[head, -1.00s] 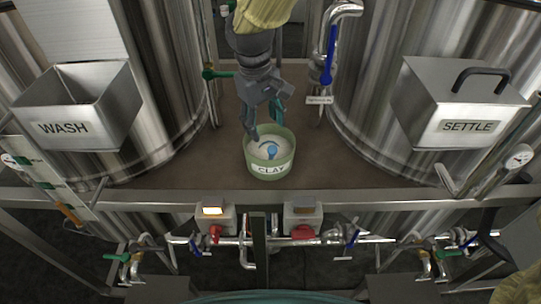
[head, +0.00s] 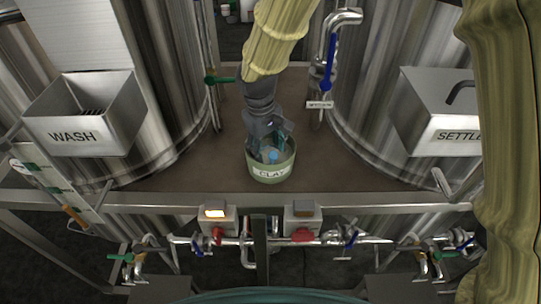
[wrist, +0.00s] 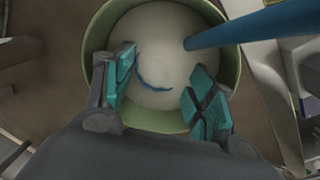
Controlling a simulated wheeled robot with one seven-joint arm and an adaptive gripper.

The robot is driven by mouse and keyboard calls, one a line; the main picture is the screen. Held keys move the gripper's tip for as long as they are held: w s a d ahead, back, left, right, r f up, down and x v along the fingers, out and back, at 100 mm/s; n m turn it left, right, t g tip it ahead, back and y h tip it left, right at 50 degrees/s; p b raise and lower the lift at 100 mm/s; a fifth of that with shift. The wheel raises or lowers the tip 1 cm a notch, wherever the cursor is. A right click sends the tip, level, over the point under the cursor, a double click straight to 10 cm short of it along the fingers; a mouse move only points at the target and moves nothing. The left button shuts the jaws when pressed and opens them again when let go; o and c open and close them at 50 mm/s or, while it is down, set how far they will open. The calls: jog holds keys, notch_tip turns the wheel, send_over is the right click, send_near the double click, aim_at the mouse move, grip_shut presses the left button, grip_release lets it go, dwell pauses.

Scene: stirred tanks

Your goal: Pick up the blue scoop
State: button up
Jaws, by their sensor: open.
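The blue scoop (head: 273,155) stands in the green tub labelled CLAY (head: 270,173), set in pale clay. In the wrist view, a curved blue edge of the scoop (wrist: 145,75) shows in the clay between my fingers. A thick blue bar crosses the upper right there; I cannot tell for sure whether it is the scoop's handle. My gripper (head: 268,146) is over the tub, pointing down. In the wrist view its teal finger pads (wrist: 160,90) are apart, one on each side of the curved edge, with nothing gripped.
A WASH bin (head: 90,136) stands at the left and a SETTLE box (head: 430,128) at the right. Steel tanks flank the brown shelf (head: 190,178). A pipe with a blue valve lever (head: 330,50) rises right of my arm. Pipes and valves run below the front rail.

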jog(key=shift+w+d+f+p, duration=0.15)
jog(key=shift+f+p, duration=0.2)
jog(key=shift+f, duration=1.05)
jog(key=c, duration=0.7)
jog(key=shift+r, duration=0.15)
notch_tip(320, 180, up, 10)
jog(key=b, duration=0.3)
